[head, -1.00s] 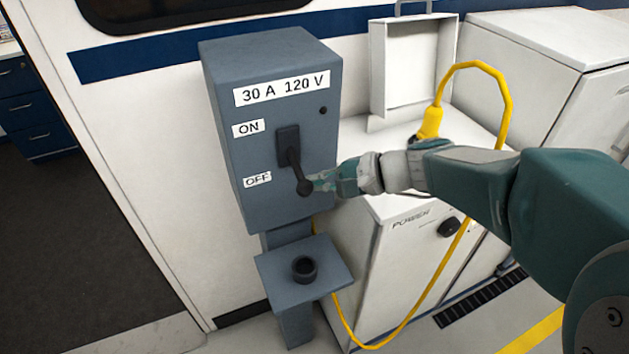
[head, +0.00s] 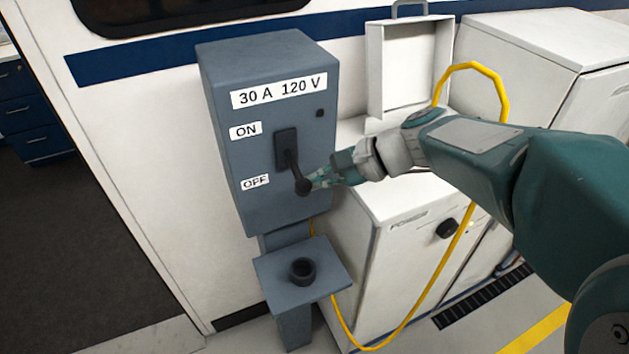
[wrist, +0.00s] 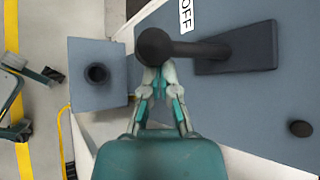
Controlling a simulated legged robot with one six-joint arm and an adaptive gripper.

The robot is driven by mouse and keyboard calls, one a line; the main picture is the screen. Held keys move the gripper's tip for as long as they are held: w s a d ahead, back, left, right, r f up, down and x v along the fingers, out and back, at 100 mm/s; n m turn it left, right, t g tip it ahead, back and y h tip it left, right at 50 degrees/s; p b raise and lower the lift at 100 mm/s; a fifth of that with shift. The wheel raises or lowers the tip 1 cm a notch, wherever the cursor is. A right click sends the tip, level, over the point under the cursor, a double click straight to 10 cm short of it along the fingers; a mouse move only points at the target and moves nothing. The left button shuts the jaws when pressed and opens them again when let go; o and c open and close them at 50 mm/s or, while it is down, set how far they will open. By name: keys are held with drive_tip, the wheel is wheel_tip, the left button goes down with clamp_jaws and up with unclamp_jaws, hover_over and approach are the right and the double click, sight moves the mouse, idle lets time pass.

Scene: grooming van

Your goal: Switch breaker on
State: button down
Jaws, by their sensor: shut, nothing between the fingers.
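The breaker box (head: 262,182) is a grey-blue box with a "30 A 120 V" label and ON and OFF labels. Its black lever (head: 293,168) points down, with its knob (head: 303,187) beside the OFF label (head: 256,181). The ON label (head: 246,130) is higher up. My gripper (head: 314,182) is shut and empty, with its fingertips at the right of the knob. In the wrist view the fingertips (wrist: 158,66) are close against the lever (wrist: 195,50) just by its knob. I cannot tell whether they touch it.
A grey shelf (head: 325,279) with a black round socket (head: 302,270) sits below the box. A white cabinet (head: 385,255) stands to the right, with an open white case (head: 408,66) on top. A yellow cable (head: 507,100) loops behind my arm and down to the floor.

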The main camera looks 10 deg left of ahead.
sight(297, 180)
wheel_tip(297, 180, up, 4)
drive_tip(key=m+g+h, duration=0.2)
drive_tip(key=g+h, duration=0.1)
drive_tip(key=g, duration=0.1)
drive_tip(key=shift+s+r+m, duration=0.1)
drive_tip(key=shift+m, duration=0.3)
drive_tip(key=shift+r, duration=0.15)
drive_tip(key=shift+r, duration=0.65)
